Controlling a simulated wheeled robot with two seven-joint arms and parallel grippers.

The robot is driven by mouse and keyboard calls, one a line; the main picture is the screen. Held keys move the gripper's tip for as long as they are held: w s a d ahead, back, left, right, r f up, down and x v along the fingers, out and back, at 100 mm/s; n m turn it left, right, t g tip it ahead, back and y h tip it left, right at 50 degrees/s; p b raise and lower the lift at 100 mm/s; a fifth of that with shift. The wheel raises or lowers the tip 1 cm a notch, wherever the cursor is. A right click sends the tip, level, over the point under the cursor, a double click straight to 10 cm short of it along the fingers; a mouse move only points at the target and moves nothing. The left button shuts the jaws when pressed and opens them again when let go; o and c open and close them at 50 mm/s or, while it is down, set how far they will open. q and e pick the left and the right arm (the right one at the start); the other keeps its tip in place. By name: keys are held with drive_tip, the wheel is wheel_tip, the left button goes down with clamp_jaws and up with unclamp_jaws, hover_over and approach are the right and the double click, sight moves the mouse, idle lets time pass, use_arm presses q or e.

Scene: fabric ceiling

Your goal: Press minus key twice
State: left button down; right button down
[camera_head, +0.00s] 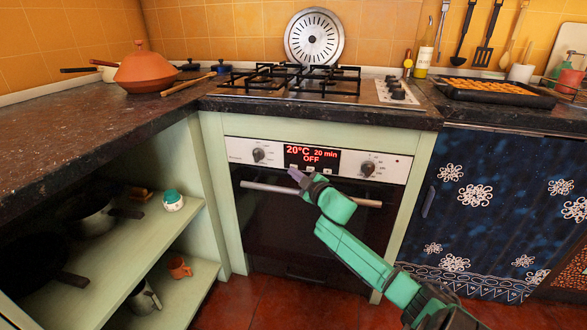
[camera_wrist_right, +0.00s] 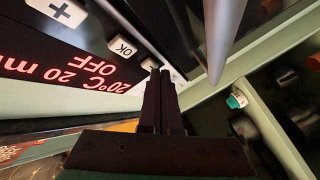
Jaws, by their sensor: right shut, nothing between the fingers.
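The oven's red display (camera_head: 312,156) reads 20°C, 20 min, OFF; its text is rotated in the right wrist view (camera_wrist_right: 65,68). In that view the plus key (camera_wrist_right: 58,11) and the OK key (camera_wrist_right: 122,47) show clearly. A third pale key (camera_wrist_right: 150,65) is partly hidden by my right fingertips, and its sign cannot be read. My right gripper (camera_head: 297,176) is shut and empty, with its tips just below the display's left part. In the wrist view the tips (camera_wrist_right: 161,73) overlap the third key; I cannot tell whether they touch it. My left gripper is not in view.
Knobs (camera_head: 259,154) and (camera_head: 368,168) flank the display. The oven handle (camera_head: 262,187) crosses just below my right gripper and looms close in the wrist view (camera_wrist_right: 222,35). The worktop edge (camera_head: 330,115) overhangs above. Open shelves (camera_head: 150,240) stand at left.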

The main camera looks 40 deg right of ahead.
drive_tip(key=shift+w+d, duration=0.2)
drive_tip(key=shift+d, duration=0.1)
drive_tip(key=shift+a, duration=0.1)
idle(0.5)
drive_tip(key=shift+s+a+p, duration=0.5)
drive_tip(key=shift+a+p, duration=0.05)
drive_tip(key=shift+a, duration=0.1)
drive_tip(key=s+a+p, duration=0.1)
drive_tip(key=a, duration=0.1)
drive_tip(key=s+a+p, duration=0.1)
drive_tip(key=s+a, duration=0.1)
idle(2.5)
